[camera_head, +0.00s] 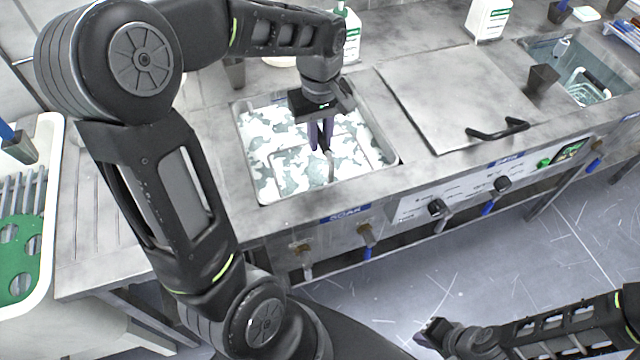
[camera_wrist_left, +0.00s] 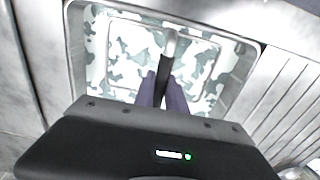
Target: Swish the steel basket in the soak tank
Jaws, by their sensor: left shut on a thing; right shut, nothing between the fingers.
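My left gripper (camera_head: 320,147) points down over the middle of the tank. In the left wrist view my left gripper (camera_wrist_left: 163,88) is shut on the basket's upright handle, which has a dark grip. My right gripper (camera_head: 428,335) is shut and empty, low at the right, over the floor.
A flat steel lid (camera_head: 450,85) with a black handle covers the neighbouring tank. A rinse basin (camera_head: 590,95) with a wire basket lies far right. A white tub (camera_head: 50,160) with a green rack stands left. Bottles (camera_head: 488,18) stand behind.

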